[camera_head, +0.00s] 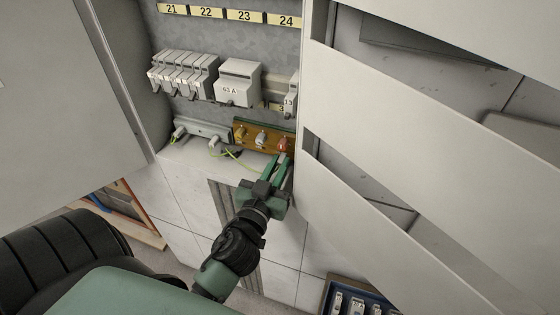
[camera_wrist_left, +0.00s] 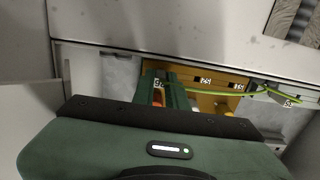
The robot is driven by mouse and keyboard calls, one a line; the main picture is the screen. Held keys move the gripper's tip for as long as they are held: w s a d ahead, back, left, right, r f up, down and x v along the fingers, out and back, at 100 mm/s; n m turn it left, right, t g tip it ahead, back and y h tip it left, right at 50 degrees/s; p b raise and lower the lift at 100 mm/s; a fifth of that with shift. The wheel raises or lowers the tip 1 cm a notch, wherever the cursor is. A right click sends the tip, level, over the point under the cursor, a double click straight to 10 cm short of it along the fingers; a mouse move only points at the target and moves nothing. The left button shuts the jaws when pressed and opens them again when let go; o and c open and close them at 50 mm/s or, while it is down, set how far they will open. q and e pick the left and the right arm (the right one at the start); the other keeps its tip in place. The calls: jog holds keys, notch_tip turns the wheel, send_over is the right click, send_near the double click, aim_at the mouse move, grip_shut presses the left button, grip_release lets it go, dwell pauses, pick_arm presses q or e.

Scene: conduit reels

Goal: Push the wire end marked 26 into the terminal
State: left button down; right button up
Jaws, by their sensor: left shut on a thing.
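My left gripper (camera_head: 283,162) reaches into the open cabinet with its green fingers shut at the right end of the brown terminal strip (camera_head: 250,143). It also shows in the left wrist view (camera_wrist_left: 162,88). The strip carries a yellowish, a pale and a red terminal (camera_head: 283,145); the fingertips are close to the red one. A thin yellow-green wire (camera_wrist_left: 225,92) runs along the strip to the fingers, which hold its end. The held end and any contact with the terminal are hidden by the fingers. I cannot read its mark clearly. My right gripper is not in view.
Grey breakers (camera_head: 183,74) and a white 63 A block (camera_head: 237,82) sit above the strip. A pale rail (camera_head: 203,131) lies left of it. The cabinet's right edge and a slotted panel (camera_head: 345,170) stand close beside my gripper. A blue tray (camera_head: 357,299) is below.

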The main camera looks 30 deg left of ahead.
pick_arm(q)
jog(key=c, duration=1.3)
grip_release()
jog(key=shift+c, duration=0.2)
jog(key=shift+s+f, duration=0.1)
jog(key=shift+s, duration=0.2)
jog(key=b+v, duration=0.3)
jog(key=v, duration=0.4)
jog(key=shift+s+d, duration=0.1)
